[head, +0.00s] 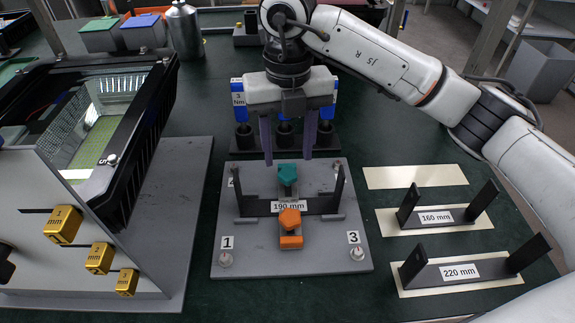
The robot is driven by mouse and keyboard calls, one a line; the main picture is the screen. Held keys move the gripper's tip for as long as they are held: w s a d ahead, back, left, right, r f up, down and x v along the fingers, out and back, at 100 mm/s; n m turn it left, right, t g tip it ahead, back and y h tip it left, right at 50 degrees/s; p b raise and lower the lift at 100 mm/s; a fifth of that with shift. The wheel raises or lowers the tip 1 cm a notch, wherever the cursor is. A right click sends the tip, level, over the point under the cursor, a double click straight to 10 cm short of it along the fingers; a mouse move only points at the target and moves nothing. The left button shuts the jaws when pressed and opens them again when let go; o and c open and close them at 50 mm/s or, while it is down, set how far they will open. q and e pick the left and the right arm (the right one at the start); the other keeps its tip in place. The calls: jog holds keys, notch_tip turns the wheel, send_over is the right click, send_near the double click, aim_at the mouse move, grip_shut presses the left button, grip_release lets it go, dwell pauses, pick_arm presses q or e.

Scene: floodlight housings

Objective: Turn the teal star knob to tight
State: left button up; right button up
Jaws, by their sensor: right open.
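The teal star knob (287,174) stands on the grey fixture plate (248,252), at the far side of the black bracket labelled 190 mm. My right gripper (288,158) is open, fingers pointing down, one finger to each side of the teal knob and a little beyond it in the picture. I cannot tell how high the fingertips are above the plate. An orange star knob (289,218) sits on an orange block in front of the teal one. My left gripper is not in the head view.
Blue-handled torque drivers (239,110) stand in a rack behind the gripper. Brackets marked 160 mm (436,218) and 220 mm (460,271) lie at right. A metal bottle (184,32) stands behind.

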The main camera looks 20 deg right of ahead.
aim_at(288, 173)
notch_tip(288, 173, down, 5)
dwell(0.3)
